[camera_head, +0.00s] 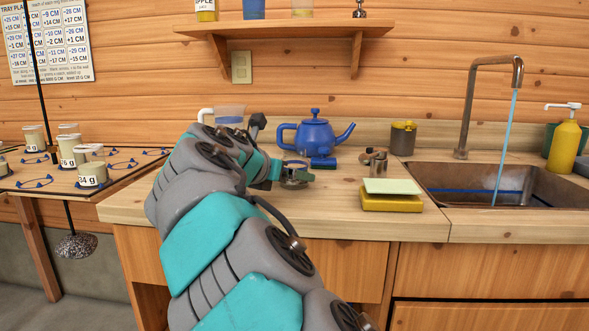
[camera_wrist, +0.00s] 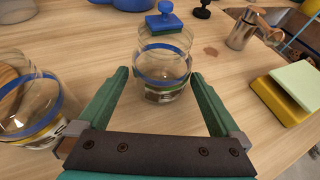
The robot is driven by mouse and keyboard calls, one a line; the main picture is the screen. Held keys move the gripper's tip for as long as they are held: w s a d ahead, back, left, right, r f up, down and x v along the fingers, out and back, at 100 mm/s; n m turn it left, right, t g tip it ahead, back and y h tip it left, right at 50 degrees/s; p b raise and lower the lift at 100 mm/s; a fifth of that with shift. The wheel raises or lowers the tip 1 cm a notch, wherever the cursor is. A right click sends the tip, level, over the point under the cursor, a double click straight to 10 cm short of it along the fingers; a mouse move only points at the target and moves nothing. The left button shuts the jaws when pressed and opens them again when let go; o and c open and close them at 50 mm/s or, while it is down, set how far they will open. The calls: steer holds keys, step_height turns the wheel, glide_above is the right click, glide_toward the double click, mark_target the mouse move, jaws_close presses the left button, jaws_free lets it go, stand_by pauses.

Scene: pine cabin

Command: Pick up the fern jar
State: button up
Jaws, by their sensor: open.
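A clear glass jar (camera_wrist: 162,72) with a blue band and a partly visible label stands on the counter between the fingertips of my gripper (camera_wrist: 159,76), with a gap on each side. A second clear jar (camera_wrist: 30,100) with a blue band and brownish contents stands left of my left finger, cut off by the frame edge. I cannot read either label, so I cannot tell which is the fern jar. In the head view my gripper (camera_head: 292,176) is low over the counter, and my arm hides much of the area around it.
A blue-handled block (camera_wrist: 164,18) stands just behind the middle jar. A metal pot (camera_wrist: 242,32) and a yellow box with a pale green top (camera_wrist: 290,95) are to the right. A blue teapot (camera_head: 315,134) stands behind. The sink (camera_head: 490,185) has running water.

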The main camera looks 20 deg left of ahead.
steer(key=shift+x, duration=1.2)
steer(key=shift+c, duration=0.2)
steer(key=c, duration=1.2)
